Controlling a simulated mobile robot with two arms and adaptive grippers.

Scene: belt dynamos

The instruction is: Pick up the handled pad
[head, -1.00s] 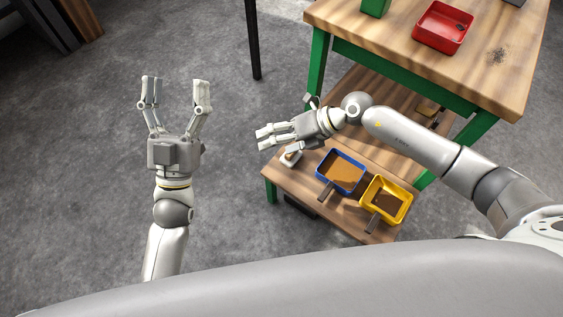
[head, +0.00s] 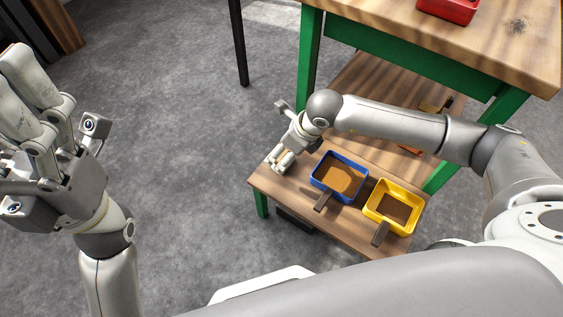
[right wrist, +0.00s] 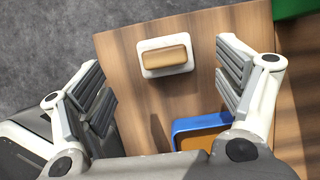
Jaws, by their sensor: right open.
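The handled pad (right wrist: 150,72) is a white rounded block with a tan wooden handle on top. It lies on the brown lower shelf (right wrist: 125,60), ahead of the gap between my right fingers in the right wrist view. My right gripper (right wrist: 164,84) is open and empty, and no finger visibly touches the pad. In the head view my right gripper (head: 279,160) points down over the shelf's left end and hides the pad. My left gripper (head: 30,100) is raised at the far left over the floor, with nothing visible in it; its finger gap is unclear.
A blue tray (head: 322,181) stands on the lower shelf close to my right gripper, with a yellow tray (head: 393,183) to its right. Both hold brown material. The workbench (head: 440,45) with green legs rises above, carrying a red tray (head: 449,12). Grey floor is free at left.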

